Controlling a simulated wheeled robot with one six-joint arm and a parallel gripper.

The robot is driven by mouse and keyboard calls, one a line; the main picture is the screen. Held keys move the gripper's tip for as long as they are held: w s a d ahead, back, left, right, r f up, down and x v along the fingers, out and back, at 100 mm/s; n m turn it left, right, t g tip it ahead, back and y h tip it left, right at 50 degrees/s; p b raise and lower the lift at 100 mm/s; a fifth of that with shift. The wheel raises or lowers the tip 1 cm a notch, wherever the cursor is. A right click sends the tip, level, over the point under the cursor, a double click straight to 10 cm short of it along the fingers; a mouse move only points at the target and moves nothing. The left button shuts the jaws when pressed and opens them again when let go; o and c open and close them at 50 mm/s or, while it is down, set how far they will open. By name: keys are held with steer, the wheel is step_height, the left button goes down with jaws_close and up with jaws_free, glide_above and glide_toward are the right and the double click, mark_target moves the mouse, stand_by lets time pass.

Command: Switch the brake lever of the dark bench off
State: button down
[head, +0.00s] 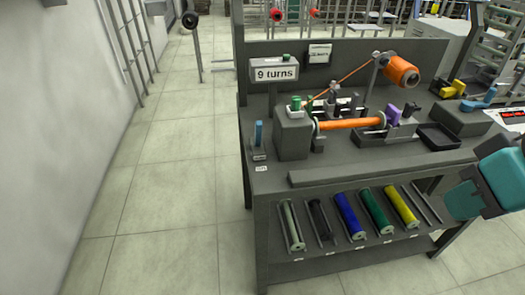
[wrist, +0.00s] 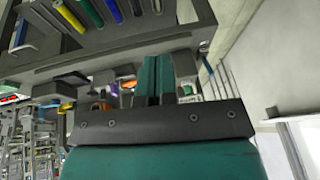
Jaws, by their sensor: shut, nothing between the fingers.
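The dark bench (head: 262,212) stands in the middle of the head view. A blue upright lever (head: 258,134) sits on a small base at its left front corner, with a small white label below that is too small to read surely. It looks like the brake lever.
A grey box reading "9 turns" (head: 274,70) stands behind the lever. An orange bobbin (head: 350,124) lies in the winder, with an orange spool (head: 401,71) above. Several coloured rolls, one blue (head: 348,216), sit on the lower front rack.

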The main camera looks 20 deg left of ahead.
steer(key=w+a+f+n+t+h+b, duration=0.1)
steer(key=w+a+f+t+b, duration=0.15)
steer(key=w+f+b, duration=0.4)
steer(key=w+a+f+n+t+h+b, duration=0.1)
steer(key=w+a+f+t+b, duration=0.1)
steer(key=w+f+t+b, duration=0.4)
steer(key=w+a+f+n+t+y+b, duration=0.1)
steer(key=a+f+n+t+b, duration=0.1)
steer(key=a+b, duration=0.2)
steer(key=w+a+f+n+t+y+b, duration=0.1)
steer(key=a+f+n+t+b, duration=0.1)
steer(key=a+b, duration=0.2)
steer(key=w+a+f+n+t+y+b, duration=0.1)
steer(key=w+a+f+n+t+b, duration=0.1)
steer(key=a, duration=0.4)
steer(key=shift+w+f+n+b, duration=0.1)
steer(key=shift+f+n+b, duration=0.45)
steer(key=shift+b, duration=0.4)
steer(key=s+a+n+y+b, duration=0.1)
steer(key=s+a+n+y, duration=0.1)
steer(key=a, duration=0.1)
steer(key=s+a+n+t+y+b, duration=0.1)
steer(key=s+a+n+y+b, duration=0.1)
steer(key=s+a+n, duration=0.1)
steer(key=s+a+f+n+y+b, duration=0.1)
steer(key=s+a+n+y+b, duration=0.1)
steer(key=a+n+y, duration=0.1)
steer(key=shift+s+a+n+t, duration=0.25)
steer(key=shift+s+a+t, duration=0.1)
steer(key=shift+a, duration=0.2)
